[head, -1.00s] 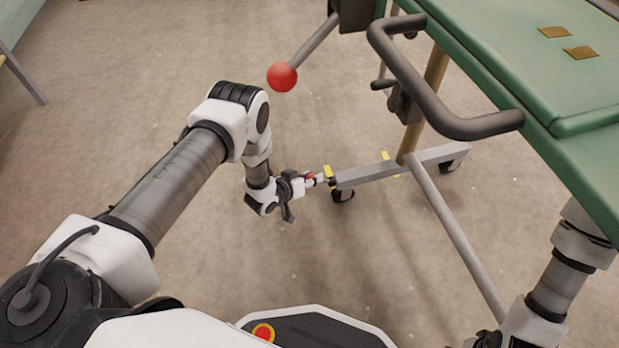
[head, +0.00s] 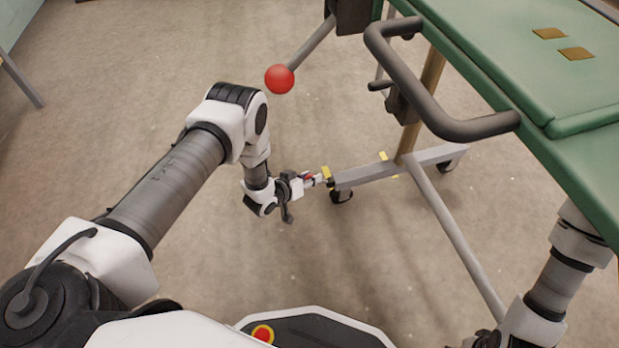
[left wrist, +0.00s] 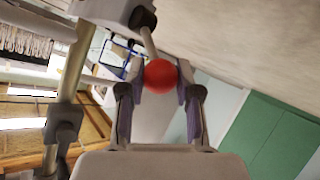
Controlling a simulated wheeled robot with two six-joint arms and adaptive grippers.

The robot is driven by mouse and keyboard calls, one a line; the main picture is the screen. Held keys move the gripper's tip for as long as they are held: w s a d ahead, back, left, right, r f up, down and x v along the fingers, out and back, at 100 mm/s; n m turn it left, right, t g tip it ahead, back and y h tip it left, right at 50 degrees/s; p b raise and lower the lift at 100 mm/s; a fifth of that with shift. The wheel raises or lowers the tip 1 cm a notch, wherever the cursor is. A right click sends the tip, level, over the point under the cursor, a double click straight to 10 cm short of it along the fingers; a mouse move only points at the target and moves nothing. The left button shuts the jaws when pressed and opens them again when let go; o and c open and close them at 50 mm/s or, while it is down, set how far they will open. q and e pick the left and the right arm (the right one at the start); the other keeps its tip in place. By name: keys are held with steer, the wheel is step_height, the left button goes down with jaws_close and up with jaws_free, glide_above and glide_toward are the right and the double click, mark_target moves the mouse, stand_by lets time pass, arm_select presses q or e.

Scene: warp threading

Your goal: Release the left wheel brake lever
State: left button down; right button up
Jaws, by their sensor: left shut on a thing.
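My left gripper (head: 315,179) reaches this beam end low over the floor and is shut on the knob. In the left wrist view the red knob (left wrist: 161,76) sits between the two fingertips (left wrist: 160,90), with a thin rod rising from it to a grey part. Its fine tilt is hard to judge. My right arm shows at the lower right, but its gripper is out of view.
A larger red ball (head: 279,79) on a grey lever hangs above and behind my left gripper. A dark bent handle (head: 455,128) and the green bench top (head: 530,80) overhang on the right. A slanted grey bar (head: 450,230) crosses to the lower right.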

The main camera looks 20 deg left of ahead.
arm_select(q)
steer(key=shift+s+d, duration=0.1)
steer(key=shift+d, duration=0.1)
steer(key=c, duration=0.8)
jaws_free()
steer(key=shift+s+a+r, duration=0.15)
steer(key=shift+s, duration=0.1)
steer(key=v, duration=1.1)
steer(key=shift+s+a+r, duration=0.1)
